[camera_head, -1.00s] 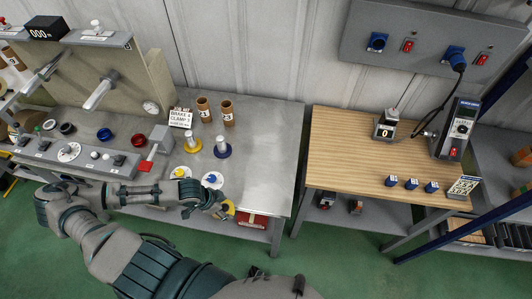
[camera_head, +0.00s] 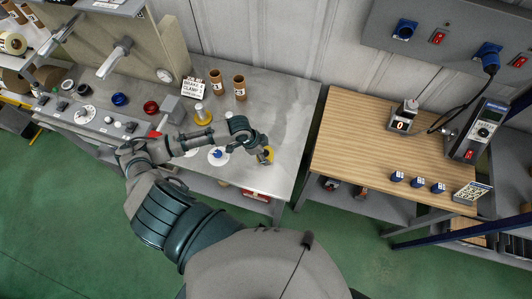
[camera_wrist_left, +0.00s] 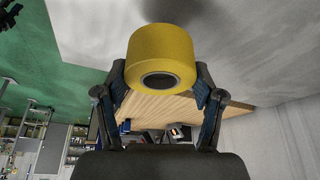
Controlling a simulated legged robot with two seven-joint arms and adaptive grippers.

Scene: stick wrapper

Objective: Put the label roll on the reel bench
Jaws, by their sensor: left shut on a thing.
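The yellow label roll (camera_head: 269,155) is in my left gripper (camera_head: 262,158), over the right part of the grey metal bench (camera_head: 291,110). In the left wrist view the roll (camera_wrist_left: 160,52) sits between the two fingers of the left gripper (camera_wrist_left: 161,88), its dark core hole facing the camera. The gripper is shut on it. A yellow-based post (camera_head: 201,118) stands on the bench to the left. My arm hides part of the bench. I cannot tell whether the roll touches the bench top. My right gripper is not in view.
Two brown numbered cores (camera_head: 239,88) and a white sign (camera_head: 192,89) stand behind my left gripper. A round white pad with a blue centre (camera_head: 218,155) lies left of it. A wooden-top bench (camera_head: 360,145) stands to the right, across a gap.

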